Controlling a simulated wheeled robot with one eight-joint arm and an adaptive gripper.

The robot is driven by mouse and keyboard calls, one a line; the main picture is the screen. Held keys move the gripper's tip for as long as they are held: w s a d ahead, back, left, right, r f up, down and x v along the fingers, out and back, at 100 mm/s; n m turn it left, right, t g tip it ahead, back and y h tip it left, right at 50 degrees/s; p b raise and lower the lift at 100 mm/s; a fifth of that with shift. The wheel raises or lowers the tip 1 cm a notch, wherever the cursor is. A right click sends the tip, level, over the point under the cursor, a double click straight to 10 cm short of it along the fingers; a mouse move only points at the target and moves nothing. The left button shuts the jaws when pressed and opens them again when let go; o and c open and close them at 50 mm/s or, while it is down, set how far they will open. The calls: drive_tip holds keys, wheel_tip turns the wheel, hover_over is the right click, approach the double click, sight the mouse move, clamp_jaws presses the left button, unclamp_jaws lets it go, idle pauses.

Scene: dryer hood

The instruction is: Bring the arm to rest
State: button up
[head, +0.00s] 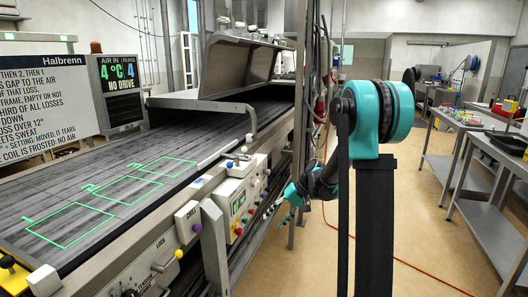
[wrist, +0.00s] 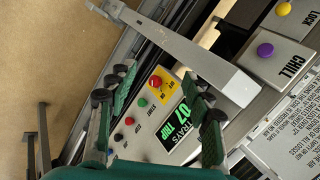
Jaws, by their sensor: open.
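My gripper (head: 283,214) hangs low beside the front side of the dryer, to the right of its control box, in the head view. In the wrist view my gripper (wrist: 160,98) has its two green fingers with dark pads spread wide apart, with nothing held between them. Behind the fingers is the control box (wrist: 144,122) with red, green and blue buttons and a green "07" trays display. My arm bends down from its large teal joint (head: 384,112). Whether the fingers touch the box cannot be told.
The dryer hood (head: 222,68) is raised over the dark bed (head: 150,148), which bears green outlines. Purple CHILL (wrist: 265,50) and yellow LOCK knobs lie close by. Benches (head: 487,222) stand right; floor (head: 412,215) between is clear except an orange cable.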

drive_tip(key=s+d+f+t+h, duration=0.1)
drive_tip(key=s+d, duration=0.3)
drive_tip(key=s, duration=0.4)
drive_tip(key=s+d+f+t+h, duration=0.1)
drive_tip(key=s+d+h, duration=0.3)
drive_tip(key=s, duration=0.5)
drive_tip(key=s+d+f+m+t+h, duration=0.1)
drive_tip(key=s+d+t+h, duration=0.1)
drive_tip(key=s+d, duration=0.4)
drive_tip(key=s, duration=0.3)
drive_tip(key=shift+s+d+f, duration=0.15)
drive_tip(key=shift+s+d, duration=0.05)
drive_tip(key=shift+d, duration=0.05)
drive_tip(key=shift+c, duration=0.3)
